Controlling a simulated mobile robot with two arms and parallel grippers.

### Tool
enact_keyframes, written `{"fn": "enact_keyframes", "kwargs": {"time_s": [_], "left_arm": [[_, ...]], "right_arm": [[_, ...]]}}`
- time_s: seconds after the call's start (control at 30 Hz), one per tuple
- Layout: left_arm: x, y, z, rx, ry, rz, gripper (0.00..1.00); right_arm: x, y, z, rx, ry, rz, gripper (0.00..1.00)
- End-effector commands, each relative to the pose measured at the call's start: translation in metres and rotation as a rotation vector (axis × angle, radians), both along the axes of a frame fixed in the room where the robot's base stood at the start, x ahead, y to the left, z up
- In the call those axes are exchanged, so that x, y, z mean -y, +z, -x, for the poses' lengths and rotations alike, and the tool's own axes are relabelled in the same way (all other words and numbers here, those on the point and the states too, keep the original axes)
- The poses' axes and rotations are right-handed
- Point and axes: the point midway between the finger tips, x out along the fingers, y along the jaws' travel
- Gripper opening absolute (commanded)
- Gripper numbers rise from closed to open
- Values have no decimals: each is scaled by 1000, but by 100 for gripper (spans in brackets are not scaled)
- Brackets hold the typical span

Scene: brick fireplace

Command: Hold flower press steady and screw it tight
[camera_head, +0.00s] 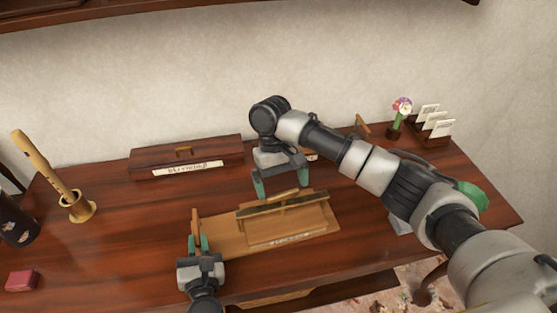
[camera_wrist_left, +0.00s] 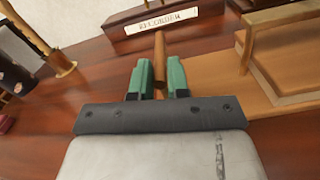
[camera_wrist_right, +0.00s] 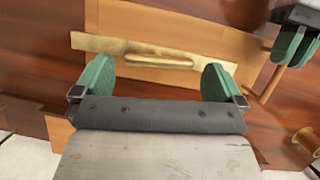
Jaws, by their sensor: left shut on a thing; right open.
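The wooden flower press (camera_head: 223,236) lies near the table's front edge, with a flat base, a raised plate and a long crossbar (camera_head: 262,208) over it. A small bar-shaped handle sits on the crossbar's middle; it also shows in the right wrist view (camera_wrist_right: 157,61). My left gripper (camera_head: 199,243) is shut on the upright wooden peg (camera_wrist_left: 159,55) at the press's left end. My right gripper (camera_head: 281,187) is open, pointing down above and behind the crossbar.
A long labelled wooden box (camera_head: 187,157) stands behind the press. A recorder in a wooden stand (camera_head: 77,207), a dark cylinder (camera_head: 17,222) and a red block (camera_head: 22,280) are at left. A flower holder (camera_head: 395,131) and card rack (camera_head: 432,128) stand at back right.

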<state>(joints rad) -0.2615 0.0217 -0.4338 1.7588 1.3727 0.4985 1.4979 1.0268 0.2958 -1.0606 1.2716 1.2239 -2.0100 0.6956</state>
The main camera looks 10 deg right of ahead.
Motion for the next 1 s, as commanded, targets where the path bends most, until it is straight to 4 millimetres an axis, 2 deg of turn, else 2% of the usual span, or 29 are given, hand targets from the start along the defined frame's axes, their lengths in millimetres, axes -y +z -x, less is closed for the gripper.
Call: {"fn": "enact_keyframes", "kwargs": {"time_s": [0.2, 0.43, 0.6, 0.97, 1.0], "left_arm": [[0, -2, 1, -4, -1, -5, 0], [0, -2, 1, -3, -2, -5, 0], [0, -2, 1, -3, 0, -5, 0], [0, -2, 1, -3, 0, -5, 0], [0, -2, 1, -3, 0, -5, 18]], "right_arm": [[-3, 46, -20, 8, -2, 3, 100], [-5, 82, -34, 4, -2, 2, 100], [-7, 93, -38, 2, -1, 1, 100], [-7, 94, -39, 1, -1, 0, 100], [-7, 94, -39, 1, -1, 0, 100]]}}
